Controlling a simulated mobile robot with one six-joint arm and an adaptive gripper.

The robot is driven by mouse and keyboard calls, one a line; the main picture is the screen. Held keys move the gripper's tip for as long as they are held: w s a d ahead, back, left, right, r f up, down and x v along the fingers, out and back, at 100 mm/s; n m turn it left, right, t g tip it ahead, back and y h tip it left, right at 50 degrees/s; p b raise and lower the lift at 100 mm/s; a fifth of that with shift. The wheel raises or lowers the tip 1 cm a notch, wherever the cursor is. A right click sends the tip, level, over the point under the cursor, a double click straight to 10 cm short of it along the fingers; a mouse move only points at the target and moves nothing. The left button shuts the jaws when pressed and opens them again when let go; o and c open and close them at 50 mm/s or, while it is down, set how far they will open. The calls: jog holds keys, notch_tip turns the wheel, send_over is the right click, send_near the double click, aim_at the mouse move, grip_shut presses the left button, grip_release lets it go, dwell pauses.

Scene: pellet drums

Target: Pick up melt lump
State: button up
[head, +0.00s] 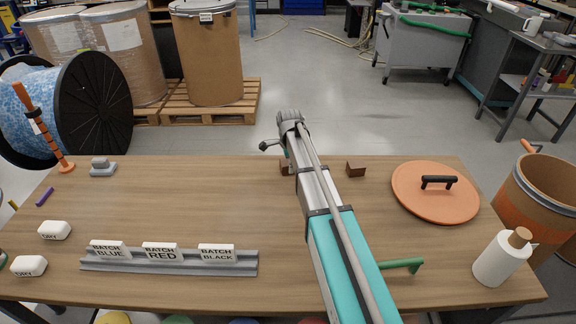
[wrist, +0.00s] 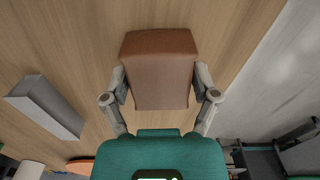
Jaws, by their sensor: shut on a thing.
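A brown, smooth block with rounded edges, seemingly the melt lump (wrist: 160,65), sits between the two fingers of my gripper (wrist: 161,85) in the wrist view. The fingers touch it on both sides, and my gripper is shut on it. In the head view a small brown part of the lump (head: 285,167) shows just left of my arm near the table's far edge. My arm hides most of my gripper there. I cannot tell whether the lump touches the table.
An orange lid (head: 436,192), white bottle (head: 497,262) and green-handled tool (head: 402,265) are to the right. A grey label rail (head: 170,267) lies front left. The table's left middle is clear.

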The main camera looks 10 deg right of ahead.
jog(key=shift+r, duration=0.15)
notch_tip(320, 180, up, 2)
jog(key=shift+p, duration=1.15)
jog(key=s+d+r+p, duration=0.9)
jog(key=d+r+p, duration=0.1)
jog(key=shift+s+d+r+p, duration=0.15)
jog(key=shift+d+r+p, duration=0.05)
jog(key=shift+r+p, duration=0.15)
jog(key=shift+s, duration=0.1)
